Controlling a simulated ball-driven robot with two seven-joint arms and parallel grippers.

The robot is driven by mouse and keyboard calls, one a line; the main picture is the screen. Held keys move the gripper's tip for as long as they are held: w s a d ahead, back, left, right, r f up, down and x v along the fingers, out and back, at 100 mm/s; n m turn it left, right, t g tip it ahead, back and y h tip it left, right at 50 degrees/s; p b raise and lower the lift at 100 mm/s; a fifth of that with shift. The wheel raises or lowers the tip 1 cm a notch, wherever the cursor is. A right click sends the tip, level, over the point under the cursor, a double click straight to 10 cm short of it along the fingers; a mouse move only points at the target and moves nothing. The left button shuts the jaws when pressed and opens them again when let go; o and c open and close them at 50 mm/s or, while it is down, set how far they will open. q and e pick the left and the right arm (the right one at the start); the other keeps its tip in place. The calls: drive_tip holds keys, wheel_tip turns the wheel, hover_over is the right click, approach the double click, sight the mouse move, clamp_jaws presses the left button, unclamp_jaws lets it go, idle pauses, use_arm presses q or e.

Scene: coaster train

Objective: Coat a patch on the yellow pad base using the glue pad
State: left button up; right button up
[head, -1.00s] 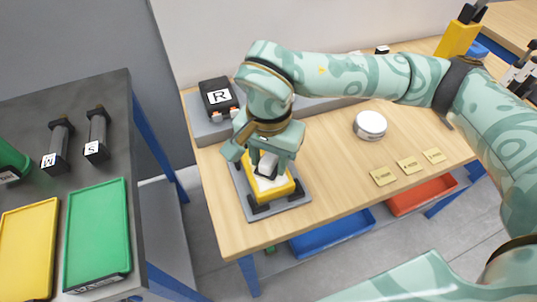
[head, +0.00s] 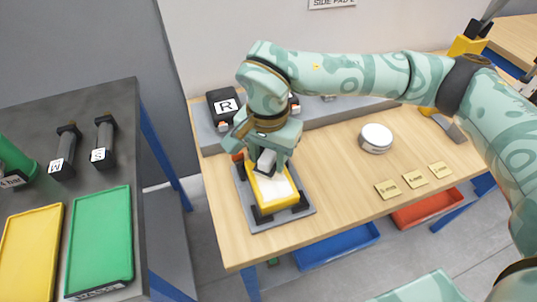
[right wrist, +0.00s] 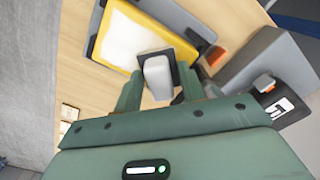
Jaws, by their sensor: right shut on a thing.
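The yellow pad base (head: 281,203) sits in a grey fixture with black corner clamps at the near left of the wooden table. Its top is a pale, whitish surface inside a yellow rim, also seen in the right wrist view (right wrist: 120,40). My right gripper (head: 268,158) is shut on the glue pad, a white block with a dark plate (right wrist: 157,76), at the far end of the base. The pad overlaps the base's edge in the right wrist view; I cannot tell whether it touches the surface. My left gripper is not in view.
A grey shelf with a black block marked R (head: 224,105) stands behind the base. A round white-topped tin (head: 376,137) and three small yellow plates (head: 415,178) lie to the right. A dark table with yellow and green trays (head: 100,240) stands at left.

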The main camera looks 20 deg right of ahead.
sight(272, 177)
drive_tip(key=shift+s+r, duration=0.15)
drive_tip(key=shift+s, duration=0.3)
drive_tip(key=shift+s+p, duration=0.6)
drive_tip(key=shift+s, duration=0.55)
drive_tip(key=shift+f, duration=0.25)
drive_tip(key=shift+w+a+f+b, duration=0.15)
drive_tip(key=shift+w+b, duration=0.3)
drive_tip(key=shift+w, duration=1.35)
drive_tip(key=shift+r, duration=0.35)
drive_tip(key=shift+s+p, duration=0.65)
drive_tip(key=shift+p, duration=0.1)
drive_tip(key=shift+s+p, duration=0.4)
drive_tip(key=shift+s, duration=0.85)
drive_tip(key=shift+f, duration=0.1)
